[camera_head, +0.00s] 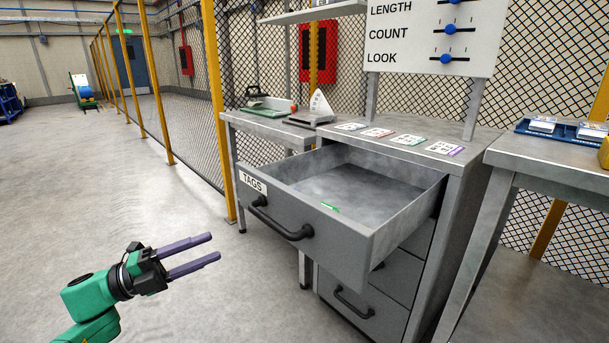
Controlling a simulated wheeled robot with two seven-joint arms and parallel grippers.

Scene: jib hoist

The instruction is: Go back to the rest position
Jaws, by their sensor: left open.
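My left gripper (202,256) is at the lower left of the head view, on a green arm. Its two purple fingers are apart, with nothing between them. It is in front of and to the left of the open drawer, clear of the handle (281,221). The drawer (335,238), labelled TAGS, is pulled out of the grey cabinet. A small green item (330,207) lies on its floor near the front. My right gripper is not in view.
Cards (408,139) lie on the cabinet top (477,133) below a panel (433,32) with sliders. A bench (560,156) with a blue tray (562,131) stands at right. A mesh fence (189,93) runs behind. The floor at left (90,190) is clear.

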